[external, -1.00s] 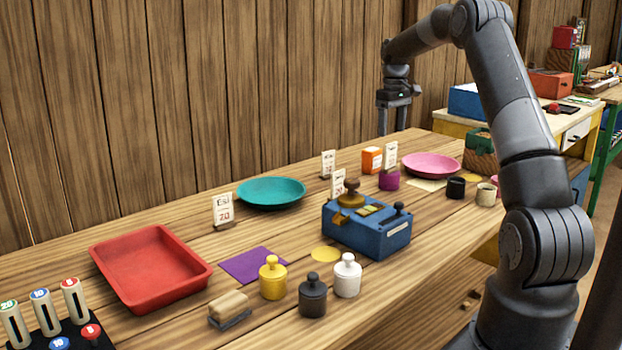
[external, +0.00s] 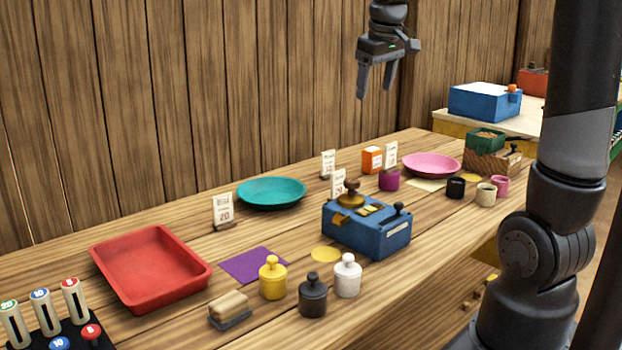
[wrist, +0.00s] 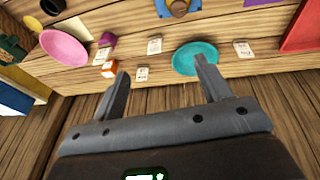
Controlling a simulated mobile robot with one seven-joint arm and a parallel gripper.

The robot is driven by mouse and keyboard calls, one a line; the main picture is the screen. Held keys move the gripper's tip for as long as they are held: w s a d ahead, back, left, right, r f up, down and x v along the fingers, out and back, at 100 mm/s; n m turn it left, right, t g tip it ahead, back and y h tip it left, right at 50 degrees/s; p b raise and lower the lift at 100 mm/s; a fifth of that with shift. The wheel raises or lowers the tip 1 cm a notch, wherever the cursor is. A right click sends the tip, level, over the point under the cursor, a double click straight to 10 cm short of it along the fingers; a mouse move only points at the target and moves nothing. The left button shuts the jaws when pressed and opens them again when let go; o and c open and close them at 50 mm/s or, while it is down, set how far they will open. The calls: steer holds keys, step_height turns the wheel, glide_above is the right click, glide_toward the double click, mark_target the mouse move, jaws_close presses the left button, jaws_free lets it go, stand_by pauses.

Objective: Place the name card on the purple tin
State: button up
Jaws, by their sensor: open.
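The purple tin (external: 389,181) stands at the back of the table; it also shows in the wrist view (wrist: 107,40). Several white name cards stand about; I cannot tell which one the task means. One card (external: 391,155) stands just behind the tin, on its wall side, and shows in the wrist view (wrist: 103,55). Others are a card by the teal dish (external: 328,163), one behind the blue device (external: 338,182) and one at the left (external: 222,209). My gripper (external: 375,91) is open and empty, high above the table's back; its fingers show in the wrist view (wrist: 162,67).
An orange box (external: 371,160) and a pink dish (external: 431,165) flank the tin. A teal dish (external: 271,193), a blue device (external: 366,230) and a red tray (external: 150,268) stand further left. Small cups (external: 486,194) stand at right. The plank wall (external: 280,90) rises behind the table.

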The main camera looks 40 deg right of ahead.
steer(key=s+a+f+t, duration=0.1)
steer(key=s+a, duration=0.2)
steer(key=s, duration=0.3)
steer(key=s+a+f+t, duration=0.1)
steer(key=s+a+f, duration=0.1)
steer(key=s+a, duration=0.2)
steer(key=s+a+f+y, duration=0.1)
steer(key=s+a, duration=0.3)
steer(key=s, duration=0.5)
steer(key=shift+s+f+t, duration=0.3)
steer(key=shift+s+t, duration=0.05)
steer(key=shift+t, duration=0.05)
